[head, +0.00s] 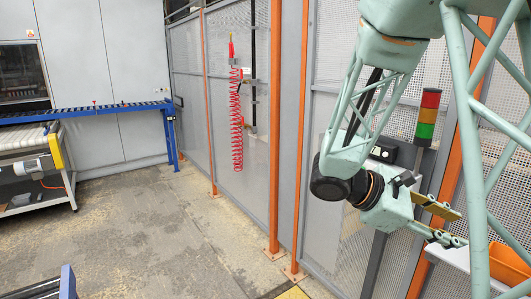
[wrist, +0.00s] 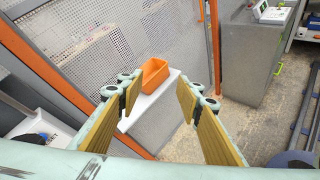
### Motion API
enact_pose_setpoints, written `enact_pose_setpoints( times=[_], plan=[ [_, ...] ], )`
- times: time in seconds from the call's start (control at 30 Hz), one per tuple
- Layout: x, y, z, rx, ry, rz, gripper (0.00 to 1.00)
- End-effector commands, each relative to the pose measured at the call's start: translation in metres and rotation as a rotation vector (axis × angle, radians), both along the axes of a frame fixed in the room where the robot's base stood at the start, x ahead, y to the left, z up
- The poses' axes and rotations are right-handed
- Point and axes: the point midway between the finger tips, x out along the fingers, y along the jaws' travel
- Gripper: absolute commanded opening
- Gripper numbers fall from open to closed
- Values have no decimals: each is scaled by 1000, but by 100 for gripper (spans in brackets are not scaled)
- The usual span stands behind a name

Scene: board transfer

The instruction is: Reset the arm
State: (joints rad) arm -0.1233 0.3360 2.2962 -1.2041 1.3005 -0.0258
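My gripper (head: 440,220) is at the right of the head view, at the end of my pale green arm, in front of the mesh fence. In the wrist view my gripper (wrist: 158,103) shows its two wooden-faced fingers wide apart, with nothing between them. No board shows in either view.
An orange bin (wrist: 155,74) stands on a white surface (wrist: 158,110) beyond the fingers; the bin (head: 508,266) also shows at the head view's right edge. A signal tower (head: 427,117) stands by the fence. A blue roller conveyor (head: 90,111) is far left. The middle floor is clear.

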Motion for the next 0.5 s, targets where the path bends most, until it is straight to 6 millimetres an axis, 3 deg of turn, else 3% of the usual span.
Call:
enact_pose_setpoints(
  times=[0.5],
  plan=[
    [-83, 21, 16, 200, -160, -179, 33]
  ],
)
